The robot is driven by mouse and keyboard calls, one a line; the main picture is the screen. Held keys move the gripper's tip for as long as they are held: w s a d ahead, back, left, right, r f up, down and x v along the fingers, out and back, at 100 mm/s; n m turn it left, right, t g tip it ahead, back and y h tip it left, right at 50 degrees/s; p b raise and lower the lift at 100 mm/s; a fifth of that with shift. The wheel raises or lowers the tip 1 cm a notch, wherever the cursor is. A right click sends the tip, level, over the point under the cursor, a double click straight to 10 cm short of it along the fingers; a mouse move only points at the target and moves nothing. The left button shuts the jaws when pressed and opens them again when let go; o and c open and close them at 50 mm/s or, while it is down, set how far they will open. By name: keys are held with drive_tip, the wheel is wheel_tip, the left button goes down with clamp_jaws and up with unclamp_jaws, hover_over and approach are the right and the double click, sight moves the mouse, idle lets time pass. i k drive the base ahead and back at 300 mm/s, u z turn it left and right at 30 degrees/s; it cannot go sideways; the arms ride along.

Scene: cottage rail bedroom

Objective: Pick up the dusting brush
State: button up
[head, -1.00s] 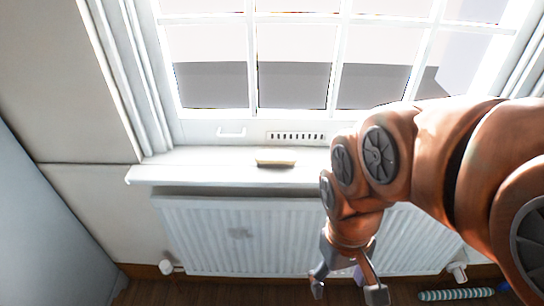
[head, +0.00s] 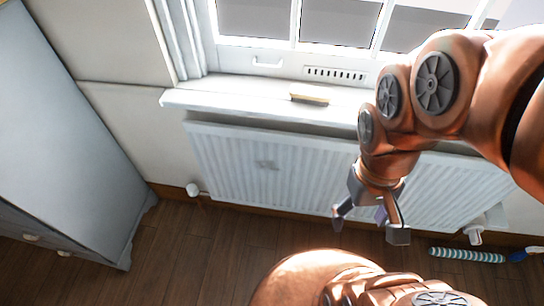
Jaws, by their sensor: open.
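A small brush (head: 309,95) with a pale wooden top and a dark underside lies on the white windowsill (head: 230,98), under the window vent. It looks like the dusting brush. My gripper (head: 367,231) is open and points down in front of the radiator. It is lower than the brush and to its right, well apart from it. A small purple patch shows between the fingers; I cannot tell what it is.
A white radiator (head: 270,168) hangs below the sill. A grey-blue cabinet (head: 60,130) stands at left. A teal-striped roll (head: 466,255) and a blue object (head: 524,254) lie on the wooden floor (head: 200,250) at right. The floor between is clear.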

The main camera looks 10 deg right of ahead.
sight(314, 94)
drive_tip(key=u, duration=2)
drive_tip(key=i, duration=1.15)
drive_tip(key=z, duration=1.85)
